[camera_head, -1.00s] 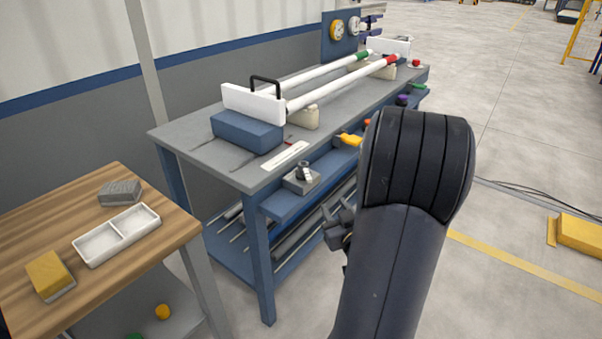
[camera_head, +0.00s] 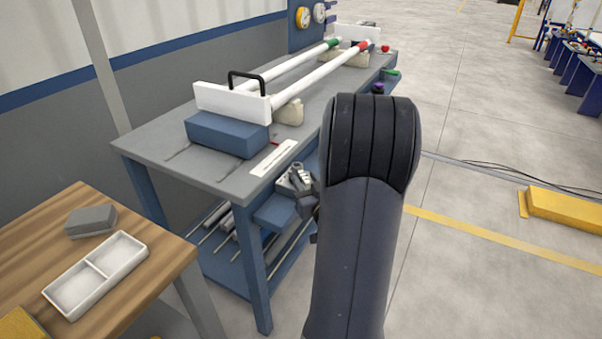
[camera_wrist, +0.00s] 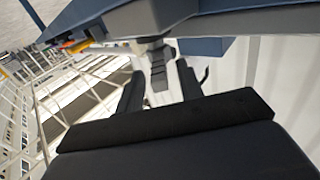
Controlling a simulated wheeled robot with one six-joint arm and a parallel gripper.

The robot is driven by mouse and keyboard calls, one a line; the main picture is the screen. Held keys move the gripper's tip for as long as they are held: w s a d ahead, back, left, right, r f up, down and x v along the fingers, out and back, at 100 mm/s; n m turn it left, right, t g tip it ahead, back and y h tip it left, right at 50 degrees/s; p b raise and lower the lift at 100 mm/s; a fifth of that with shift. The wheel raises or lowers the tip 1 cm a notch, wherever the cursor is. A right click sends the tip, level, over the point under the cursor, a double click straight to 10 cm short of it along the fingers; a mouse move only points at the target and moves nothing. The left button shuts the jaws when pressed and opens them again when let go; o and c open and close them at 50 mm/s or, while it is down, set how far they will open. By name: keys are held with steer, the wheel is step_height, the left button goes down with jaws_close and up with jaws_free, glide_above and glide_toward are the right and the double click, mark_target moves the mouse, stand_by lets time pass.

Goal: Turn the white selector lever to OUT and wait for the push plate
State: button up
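The selector box (camera_head: 288,186) is a small grey unit on the blue front shelf of the bench, with a pale ringed knob or lever on top. I cannot make out its setting. My gripper (camera_head: 308,200) is right beside the selector, partly hidden by my arm. In the wrist view my gripper's two dark fingers (camera_wrist: 160,88) stand apart. A grey ribbed piece (camera_wrist: 158,70) shows between them, with gaps on both sides; I cannot tell whether it is the lever. The white push plate (camera_head: 235,102) with a black handle stands upright at the near ends of two white pipes (camera_head: 315,87).
A blue block (camera_head: 227,134) sits below the push plate on the grey workbench (camera_head: 165,133). A wooden table (camera_head: 150,275) with a white two-part tray (camera_head: 97,274) and a grey block (camera_head: 90,220) stands at left.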

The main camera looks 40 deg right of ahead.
mark_target(300, 171)
steer(key=shift+x, duration=1.85)
steer(key=shift+c, duration=0.4)
jaws_close()
